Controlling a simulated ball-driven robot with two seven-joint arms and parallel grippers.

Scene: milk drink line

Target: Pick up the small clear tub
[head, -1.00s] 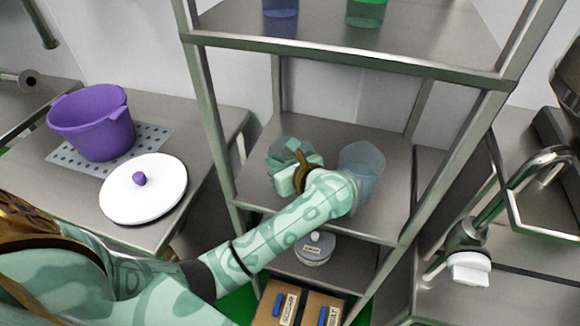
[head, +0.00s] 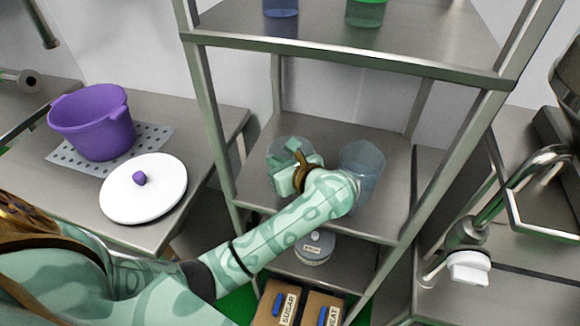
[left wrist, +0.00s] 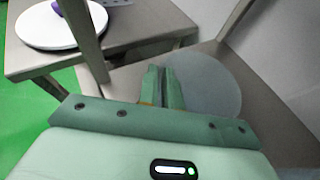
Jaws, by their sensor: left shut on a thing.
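The small clear tub (head: 279,146) is at the left of the middle rack shelf, partly hidden behind my left gripper (head: 298,158). In the left wrist view, the tub (left wrist: 208,84) shows as a pale round shape just right of the fingers. My left gripper's fingers (left wrist: 161,78) are close together there, shut on the tub at its edge. I cannot tell whether the tub is clear of the shelf. A larger clear tub (head: 366,163) stands to the right on the same shelf, partly behind my wrist. My right gripper is not in view.
Rack posts (head: 206,120) and the upper shelf edge (head: 350,56) frame the space around my arm. A lidded container (head: 314,250) and boxes sit below. At left, a table holds a purple pot (head: 95,125) and a white lid (head: 143,190).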

